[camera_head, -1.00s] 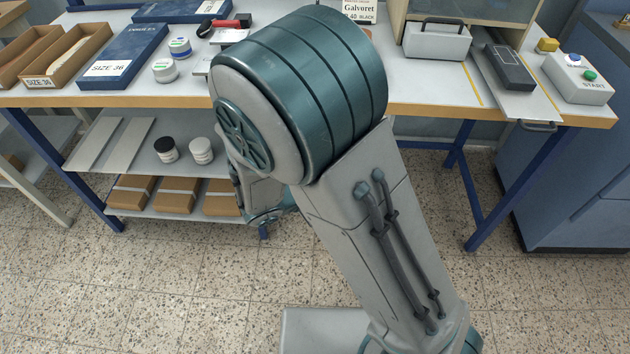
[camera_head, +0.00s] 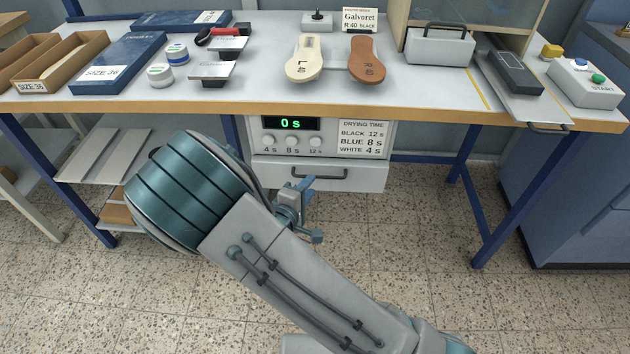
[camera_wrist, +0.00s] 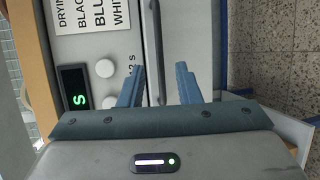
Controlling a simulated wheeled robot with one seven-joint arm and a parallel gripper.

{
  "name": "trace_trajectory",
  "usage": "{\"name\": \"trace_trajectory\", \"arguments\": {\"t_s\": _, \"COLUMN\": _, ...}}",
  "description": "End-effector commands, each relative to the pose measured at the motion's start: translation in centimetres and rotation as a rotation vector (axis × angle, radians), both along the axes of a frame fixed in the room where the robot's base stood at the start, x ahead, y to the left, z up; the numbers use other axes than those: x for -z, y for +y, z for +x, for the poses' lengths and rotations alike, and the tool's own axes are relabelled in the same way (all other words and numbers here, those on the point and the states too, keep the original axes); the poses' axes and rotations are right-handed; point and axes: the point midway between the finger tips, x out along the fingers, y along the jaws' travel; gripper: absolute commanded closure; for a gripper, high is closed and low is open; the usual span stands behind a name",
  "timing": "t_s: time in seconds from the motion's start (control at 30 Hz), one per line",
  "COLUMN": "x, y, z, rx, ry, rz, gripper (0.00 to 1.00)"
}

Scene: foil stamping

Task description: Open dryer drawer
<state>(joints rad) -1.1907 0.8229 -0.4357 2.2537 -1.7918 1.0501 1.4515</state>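The dryer (camera_head: 328,137) hangs under the table's front edge, with a green 0 s display, three knobs and a drying-time label. Its drawer front (camera_head: 365,180) is below the panel and looks shut. A dark bar handle (camera_head: 330,174) runs across it. My gripper (camera_head: 305,190) is at the left part of the drawer front, by the handle. In the wrist view my gripper (camera_wrist: 161,80) has two blue fingers spread apart. Contact with the handle cannot be told.
On the table (camera_head: 400,105) lie a beige insole (camera_head: 304,60) and a brown insole (camera_head: 366,60). A start box (camera_head: 583,82) stands at the right, a blue box (camera_head: 120,65) at the left. Blue table legs flank the dryer. The floor in front is clear.

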Motion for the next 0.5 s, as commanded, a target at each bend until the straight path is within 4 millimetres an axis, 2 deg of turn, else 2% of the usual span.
{"name": "trace_trajectory", "arguments": {"t_s": 0.1, "x": 0.5, "y": -1.0, "z": 1.9, "rx": 0.002, "ry": 0.0, "rz": -0.002, "gripper": 0.69}}
{"name": "trace_trajectory", "arguments": {"t_s": 0.2, "x": 0.7, "y": -1.4, "z": 3.0, "rx": 0.001, "ry": 0.0, "rz": -0.001, "gripper": 0.69}}
{"name": "trace_trajectory", "arguments": {"t_s": 0.5, "x": 0.8, "y": -1.9, "z": 4.0, "rx": 0.0, "ry": 0.001, "rz": 0.0, "gripper": 0.69}}
